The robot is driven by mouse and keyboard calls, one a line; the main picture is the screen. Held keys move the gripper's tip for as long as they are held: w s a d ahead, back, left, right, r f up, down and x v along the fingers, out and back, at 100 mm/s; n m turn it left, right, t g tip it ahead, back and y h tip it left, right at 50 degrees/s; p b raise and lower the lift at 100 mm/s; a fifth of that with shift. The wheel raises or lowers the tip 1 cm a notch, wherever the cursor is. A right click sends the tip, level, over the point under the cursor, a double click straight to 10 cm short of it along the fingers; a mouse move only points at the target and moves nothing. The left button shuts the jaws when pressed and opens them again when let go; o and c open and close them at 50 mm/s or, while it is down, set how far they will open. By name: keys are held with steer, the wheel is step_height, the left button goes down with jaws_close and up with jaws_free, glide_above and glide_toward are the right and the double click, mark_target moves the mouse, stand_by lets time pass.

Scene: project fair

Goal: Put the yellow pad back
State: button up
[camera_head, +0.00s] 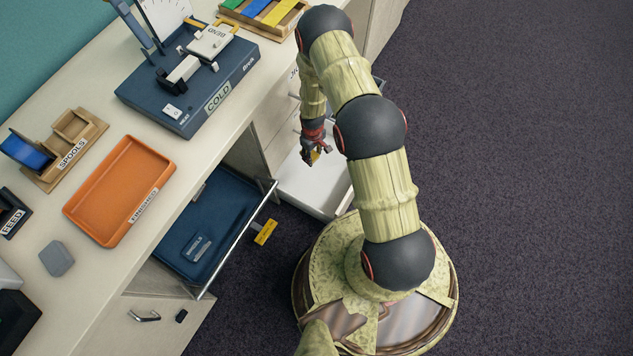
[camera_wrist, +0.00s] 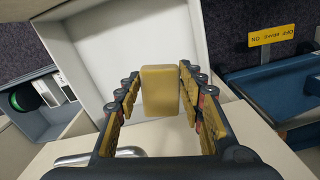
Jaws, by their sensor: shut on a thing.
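The yellow pad (camera_wrist: 161,90) is a small rounded block between my gripper's fingers in the wrist view. My gripper (camera_wrist: 160,98) is shut on it, with one finger at each side. In the head view my gripper (camera_head: 315,154) hangs over or close to an open white drawer (camera_head: 305,188), and only a small bit of yellow shows at its fingertips. In the wrist view the pale inside of the white drawer (camera_wrist: 115,45) lies behind the pad. It looks empty where it shows. I cannot tell the pad's height above its floor.
An open blue-lined drawer (camera_head: 190,250) is beside the white one, with a yellow tag (camera_head: 265,232) at its front. On the counter are an orange tray (camera_head: 120,190), a blue device marked COLD (camera_head: 190,95), a spool holder (camera_head: 85,125) and a grey block (camera_head: 57,258). Floor at right is clear.

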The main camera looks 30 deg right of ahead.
steer(key=d+f+n+b, duration=0.1)
steer(key=f+n+b, duration=0.1)
steer(key=f, duration=0.9)
steer(key=w+d+f+n+b, duration=0.1)
steer(key=d+f+n+b, duration=0.1)
steer(key=f, duration=0.9)
steer(key=w+d+f+n+b, duration=0.1)
steer(key=d+f+n+b, duration=0.1)
steer(key=f, duration=0.9)
steer(key=shift+w+d+f+n+b, duration=0.2)
steer(key=shift+f+n+b, duration=0.3)
steer(key=shift+b, duration=0.75)
steer(key=o, duration=1.1)
step_height(320, 180, up, 12)
steer(key=p, duration=0.4)
steer(key=shift+p, duration=0.4)
